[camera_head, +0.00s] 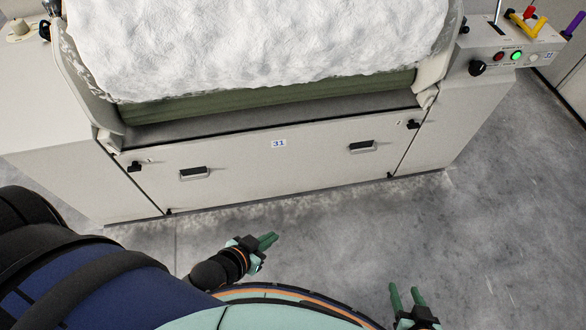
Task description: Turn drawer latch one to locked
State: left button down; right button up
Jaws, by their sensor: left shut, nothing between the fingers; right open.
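The wide cream drawer front (275,172) with a "31" label spans the lower machine. A small black latch (135,166) sits at its upper left corner and a second black latch (413,124) at its upper right corner. Each has a tiny mark beside it, too small to read, so I cannot tell which is latch one. My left gripper (268,240) is shut and empty over the floor in front of the drawer, apart from both latches. My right gripper (407,293) is open and empty at the bottom right, also away from the drawer.
Two recessed handles, left (194,173) and right (362,147), are on the drawer front. White fibre (260,45) is heaped above a green band. A control box (510,50) with a lit green light stands at upper right. Grey floor (480,230) is clear at right.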

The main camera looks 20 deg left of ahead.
aim_at(134, 167)
jog(key=u, duration=2.15)
jog(key=i+j+z, duration=0.15)
jog(key=z, duration=0.65)
jog(key=i+j+z, duration=0.1)
jog(key=j+z, duration=0.15)
jog(key=j, duration=0.15)
jog(key=j+z, duration=0.3)
jog(key=j, duration=0.15)
jog(key=i+j+z, duration=0.1)
jog(key=j+z, duration=0.15)
jog(key=j, duration=0.65)
jog(key=j+z, duration=0.1)
jog(key=j, duration=1.7)
